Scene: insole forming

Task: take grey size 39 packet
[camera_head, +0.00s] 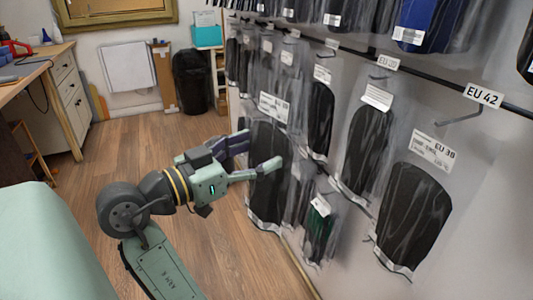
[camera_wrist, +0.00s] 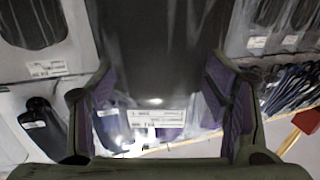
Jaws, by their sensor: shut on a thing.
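A dark grey insole packet (camera_head: 268,200) in clear plastic hangs on the wall rack, with a white label (camera_head: 273,107) at its top that is too small to read surely. My gripper (camera_head: 258,153) reaches it from the left, one finger across its near side. In the wrist view the dark packet (camera_wrist: 160,45) fills the space between the two purple-padded fingers of my gripper (camera_wrist: 160,85), which is shut on it. A white barcode label (camera_wrist: 158,117) shows at the packet's lower end.
Other packets hang close by: a dark one (camera_head: 365,150) and one marked EU 38 (camera_head: 412,215) to the right, and a smaller green-dark one (camera_head: 319,230) below. A rail with an EU 42 tag (camera_head: 483,95) runs above. The wooden floor (camera_head: 120,150) at left is clear.

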